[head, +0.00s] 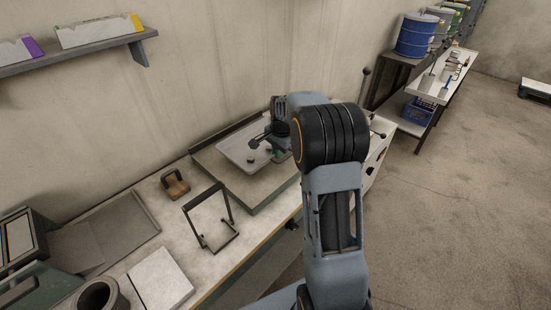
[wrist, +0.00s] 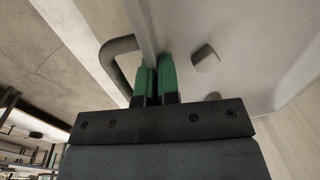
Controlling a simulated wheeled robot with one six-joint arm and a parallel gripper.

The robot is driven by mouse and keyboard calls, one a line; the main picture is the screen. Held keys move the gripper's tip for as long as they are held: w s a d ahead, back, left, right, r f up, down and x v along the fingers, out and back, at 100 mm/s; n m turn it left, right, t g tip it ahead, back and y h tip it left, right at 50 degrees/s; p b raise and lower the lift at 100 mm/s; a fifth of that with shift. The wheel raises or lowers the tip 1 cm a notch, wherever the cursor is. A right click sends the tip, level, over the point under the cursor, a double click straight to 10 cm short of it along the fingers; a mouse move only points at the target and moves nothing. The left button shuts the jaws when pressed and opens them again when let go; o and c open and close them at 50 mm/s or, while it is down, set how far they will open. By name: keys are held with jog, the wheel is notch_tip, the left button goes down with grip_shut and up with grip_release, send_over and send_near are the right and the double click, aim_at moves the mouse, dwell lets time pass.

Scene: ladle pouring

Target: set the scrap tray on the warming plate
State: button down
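The scrap tray (head: 237,147) is a shallow pale grey tray with small dark scrap pieces in it, over the back part of the warming plate (head: 238,187), a broad low slab with a pale top. I cannot tell whether the tray touches the plate or hangs just above it. My gripper (head: 261,145) is at the tray's right side, partly hidden by my arm. In the wrist view, the green fingertips (wrist: 157,80) are closed on the tray's thin rim. A dark curved handle (wrist: 112,62) is beside them, and two scrap blocks (wrist: 206,58) lie inside the tray (wrist: 250,35).
A dark upright frame (head: 211,220) and a brown block with a handle (head: 175,185) stand on the bench left of the plate. A white slab (head: 160,280) and a dark cylinder (head: 98,297) are nearer the front. A wall stands close behind.

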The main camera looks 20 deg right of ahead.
aim_at(278, 166)
jog(key=shift+f, duration=2.1)
jog(key=shift+f, duration=0.15)
jog(key=c, duration=1.4)
grip_release()
jog(key=shift+o, duration=0.2)
jog(key=s+a+r+n, duration=0.1)
jog(key=s+r, duration=0.1)
jog(key=r, duration=0.5)
jog(key=s+a+r+n, duration=0.1)
jog(key=s+a+r, duration=0.15)
jog(key=r, duration=0.45)
jog(key=s+a+n+t, duration=0.1)
jog(key=s+a+n, duration=0.3)
jog(key=s, duration=0.5)
jog(key=s+a+f+n+t, duration=0.1)
jog(key=s+a+n, duration=0.3)
jog(key=s+n, duration=0.3)
jog(key=s, duration=0.3)
jog(key=shift+s+f+n+t, duration=0.25)
jog(key=shift+n+t, duration=0.15)
